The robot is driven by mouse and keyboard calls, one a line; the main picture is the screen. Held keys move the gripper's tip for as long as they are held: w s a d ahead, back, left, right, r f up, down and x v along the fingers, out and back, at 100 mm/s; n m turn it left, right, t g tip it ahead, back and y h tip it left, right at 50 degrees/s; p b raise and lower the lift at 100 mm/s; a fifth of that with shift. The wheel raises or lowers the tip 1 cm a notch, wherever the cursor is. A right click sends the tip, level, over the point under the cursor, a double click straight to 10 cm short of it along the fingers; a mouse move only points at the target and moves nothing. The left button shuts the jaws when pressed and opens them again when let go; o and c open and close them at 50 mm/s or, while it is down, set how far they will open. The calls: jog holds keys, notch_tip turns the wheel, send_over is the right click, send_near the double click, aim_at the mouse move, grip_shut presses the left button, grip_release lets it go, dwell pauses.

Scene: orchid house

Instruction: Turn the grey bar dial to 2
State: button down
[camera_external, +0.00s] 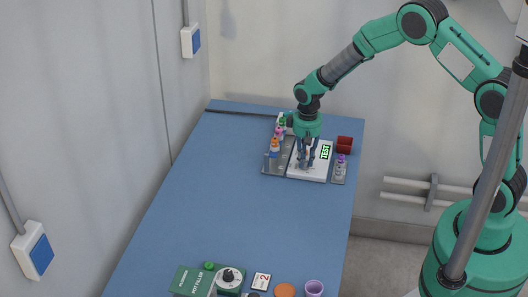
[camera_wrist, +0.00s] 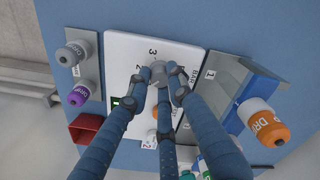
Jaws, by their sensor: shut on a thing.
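The grey bar dial (camera_wrist: 158,68) sits on a white panel (camera_wrist: 122,50) in the wrist view, with the numbers 3 and 2 and some lettering printed around it. My gripper (camera_wrist: 160,76) has its blue fingers closed around the dial, hiding much of it and part of its scale. I cannot tell which number the bar points at. In the external view, my gripper (camera_external: 306,163) reaches down onto the white panel (camera_external: 310,174) at the far end of the blue table. A green-lit display (camera_external: 326,151) reading TEST is on the panel.
A red box (camera_wrist: 85,128) is close by. The table's middle (camera_external: 245,200) is clear. A green box (camera_external: 190,281) and purple cup (camera_external: 314,288) stand at the near end.

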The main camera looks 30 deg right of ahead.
aim_at(305, 161)
jog(key=m+p, duration=0.1)
jog(key=m, duration=0.3)
jog(key=m+p, duration=0.1)
jog(key=m, duration=0.3)
jog(key=shift+m, duration=0.4)
jog(key=c, duration=1.6)
grip_release()
jog(key=shift+o, duration=0.2)
jog(key=shift+r, duration=0.1)
notch_tip(305, 161, up, 12)
